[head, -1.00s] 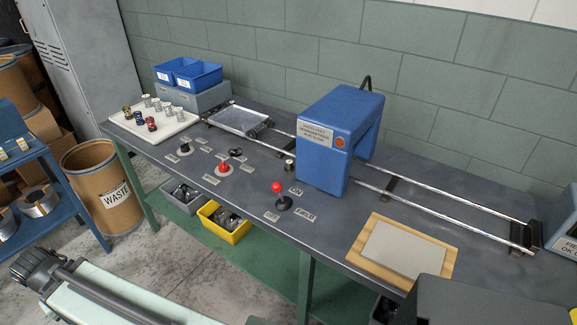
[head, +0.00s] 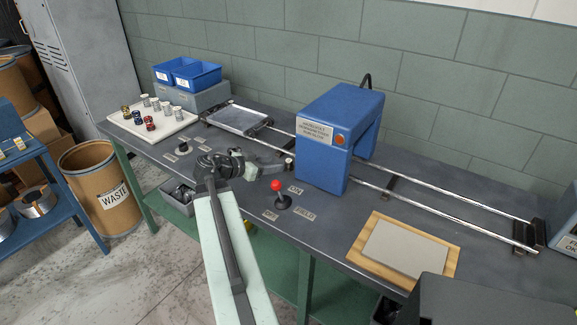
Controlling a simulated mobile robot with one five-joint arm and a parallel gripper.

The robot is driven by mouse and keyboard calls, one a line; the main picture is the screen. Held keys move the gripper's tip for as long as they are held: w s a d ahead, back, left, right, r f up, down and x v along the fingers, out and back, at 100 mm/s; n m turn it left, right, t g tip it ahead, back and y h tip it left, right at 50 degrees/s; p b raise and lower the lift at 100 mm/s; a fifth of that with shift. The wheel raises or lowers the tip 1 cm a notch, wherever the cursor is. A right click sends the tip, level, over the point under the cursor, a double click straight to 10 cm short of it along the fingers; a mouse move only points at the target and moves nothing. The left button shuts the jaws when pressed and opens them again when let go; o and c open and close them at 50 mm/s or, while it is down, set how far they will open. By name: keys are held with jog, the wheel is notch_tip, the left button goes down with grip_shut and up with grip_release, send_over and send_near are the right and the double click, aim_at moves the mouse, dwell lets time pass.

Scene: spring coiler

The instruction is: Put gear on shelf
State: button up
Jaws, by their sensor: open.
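I cannot make out a gear in the head view. A blue shelf unit (head: 35,150) stands at the left edge with metal coils and small items on its levels. A green lower shelf (head: 275,262) runs under the grey workbench. My arm reaches up over the bench front, and my gripper (head: 278,166) is above the bench, pointing right, near a small knob (head: 290,163) left of the blue machine. My gripper is open; its fingers are small and nothing shows between them.
The blue machine (head: 338,135) straddles two rails. A red-knobbed lever (head: 277,187) stands at its front left. A white tray (head: 178,127) of small spools and blue bins (head: 198,77) are at back left. A waste drum (head: 112,205) stands on the floor. A wooden-edged board (head: 405,249) lies at front right.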

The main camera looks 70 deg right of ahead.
aim_at(286, 162)
jog(key=b+x, duration=0.3)
jog(key=x, duration=0.4)
jog(key=shift+s+d+f, duration=0.1)
jog(key=shift+d+f, duration=0.15)
jog(key=shift+r, duration=0.1)
grip_shut()
